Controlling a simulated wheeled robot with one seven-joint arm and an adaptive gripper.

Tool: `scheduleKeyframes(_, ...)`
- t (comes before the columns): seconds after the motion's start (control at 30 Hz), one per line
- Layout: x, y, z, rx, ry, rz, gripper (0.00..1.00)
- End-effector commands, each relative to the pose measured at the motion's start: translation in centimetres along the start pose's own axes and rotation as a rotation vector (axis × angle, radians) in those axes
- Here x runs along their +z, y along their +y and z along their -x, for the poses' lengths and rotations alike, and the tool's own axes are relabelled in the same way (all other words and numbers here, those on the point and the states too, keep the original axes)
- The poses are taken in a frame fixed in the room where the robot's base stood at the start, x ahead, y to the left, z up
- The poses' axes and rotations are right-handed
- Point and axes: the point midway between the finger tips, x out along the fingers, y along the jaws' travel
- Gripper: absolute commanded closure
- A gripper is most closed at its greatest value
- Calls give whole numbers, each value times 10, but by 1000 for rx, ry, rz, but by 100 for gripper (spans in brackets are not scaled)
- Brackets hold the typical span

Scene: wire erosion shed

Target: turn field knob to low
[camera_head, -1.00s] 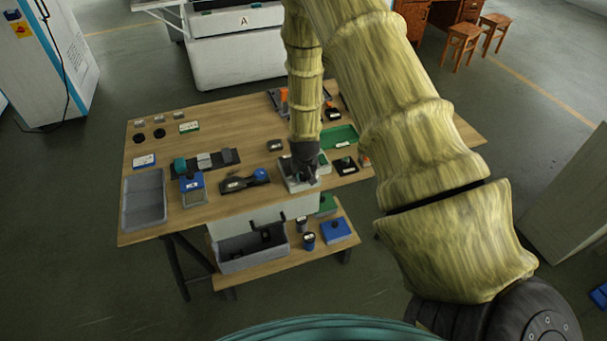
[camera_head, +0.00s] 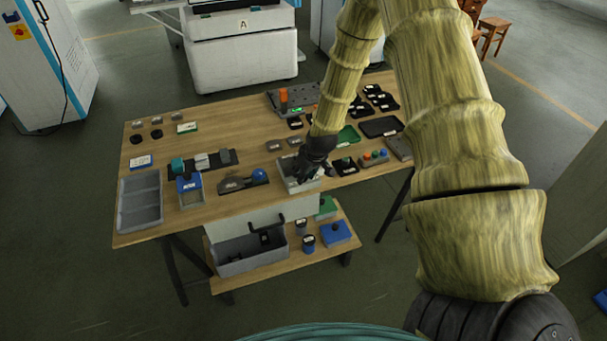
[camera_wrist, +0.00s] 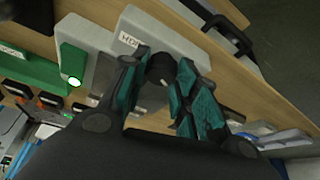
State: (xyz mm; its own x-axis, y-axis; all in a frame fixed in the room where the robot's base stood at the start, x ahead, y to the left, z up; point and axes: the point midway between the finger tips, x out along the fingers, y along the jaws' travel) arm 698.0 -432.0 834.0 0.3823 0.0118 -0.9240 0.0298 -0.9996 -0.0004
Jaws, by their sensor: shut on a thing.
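The dark round field knob (camera_wrist: 160,68) shows in the wrist view on a light grey box (camera_wrist: 178,35). A white label with partly readable lettering lies beside the knob. My gripper (camera_wrist: 163,66) is shut on the knob, with one teal finger on each side of it. In the head view my gripper (camera_head: 304,178) is at the grey box (camera_head: 289,187) near the table's front edge, with the arm leaning in from the upper right.
Left of the box on the wooden table (camera_head: 225,206) is a black fixture with a blue ball (camera_head: 259,176). A button box (camera_head: 374,158) and dark trays are to the right. A grey bin (camera_head: 235,261) stands on the lower shelf.

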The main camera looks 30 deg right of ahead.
Motion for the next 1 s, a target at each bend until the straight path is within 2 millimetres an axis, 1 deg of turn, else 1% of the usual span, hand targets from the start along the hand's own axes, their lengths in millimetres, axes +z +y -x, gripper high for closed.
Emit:
scheduleKeyframes(0.43, 0, 1, 0, -3, 0, 10, 94)
scheduleKeyframes(0.47, 0, 1, 0, -3, 0, 10, 68)
scheduleKeyframes(0.5, 0, 1, 0, -3, 0, 10, 61)
scheduleKeyframes(0.57, 0, 1, 0, -3, 0, 10, 50)
scheduleKeyframes(0.87, -1, 0, 0, -4, 0, 11, 50)
scheduleKeyframes(1.0, -1, 0, 5, -4, 1, 11, 50)
